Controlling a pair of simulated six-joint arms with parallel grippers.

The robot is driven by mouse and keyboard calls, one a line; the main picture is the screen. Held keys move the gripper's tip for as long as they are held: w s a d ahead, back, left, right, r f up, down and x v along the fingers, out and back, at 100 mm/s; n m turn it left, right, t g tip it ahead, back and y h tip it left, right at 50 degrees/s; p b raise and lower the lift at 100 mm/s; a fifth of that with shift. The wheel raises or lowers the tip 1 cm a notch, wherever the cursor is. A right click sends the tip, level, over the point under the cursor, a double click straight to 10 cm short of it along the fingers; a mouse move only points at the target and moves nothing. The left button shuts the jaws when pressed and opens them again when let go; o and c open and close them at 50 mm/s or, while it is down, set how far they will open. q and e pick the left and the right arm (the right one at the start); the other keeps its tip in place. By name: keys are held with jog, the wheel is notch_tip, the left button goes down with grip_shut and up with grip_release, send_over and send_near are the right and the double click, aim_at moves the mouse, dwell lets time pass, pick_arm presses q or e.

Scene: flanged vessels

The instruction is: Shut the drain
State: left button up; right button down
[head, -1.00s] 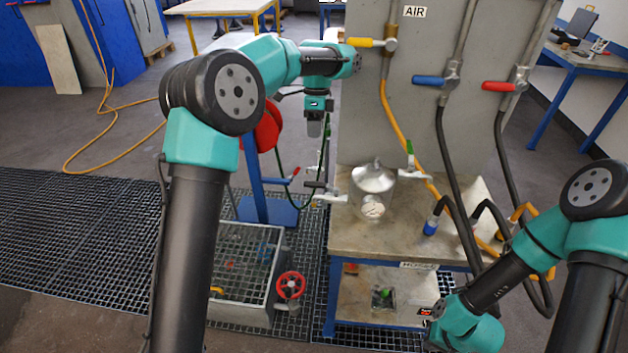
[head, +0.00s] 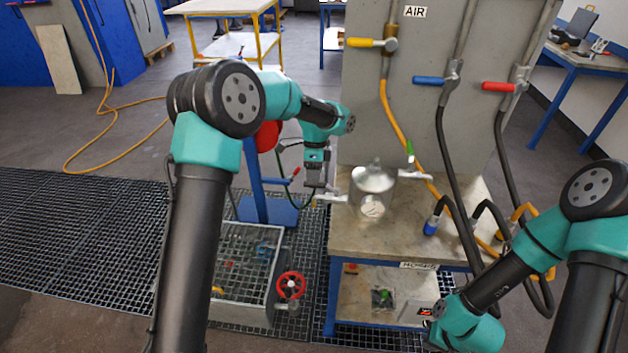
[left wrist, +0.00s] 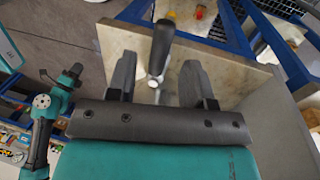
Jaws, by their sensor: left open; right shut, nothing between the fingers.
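The clear vessel with a domed metal lid (head: 374,180) stands on the stone-topped bench (head: 420,235). A pale valve fitting (head: 331,198) sticks out low from its left side, over the bench's left edge. My left gripper (head: 315,185) points down at this fitting and partly hides it. In the left wrist view, my left gripper (left wrist: 160,68) is open, with a dark lever handle (left wrist: 162,42) on a metal stem lying in the gap between the fingers. I cannot tell whether a finger touches it. My right gripper is not in view; only my right arm shows at the lower right.
A panel behind the bench carries yellow (head: 361,43), blue (head: 430,80) and red (head: 497,87) valve handles with hanging hoses. A green handle (head: 409,149) stands right of the vessel.

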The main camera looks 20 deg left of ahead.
pick_arm(q)
jog(key=shift+s+f, duration=0.15)
jog(key=shift+f, duration=0.55)
jog(key=shift+s+f, duration=0.15)
jog(key=shift+f, duration=0.55)
jog(key=shift+c, duration=0.2)
grip_shut()
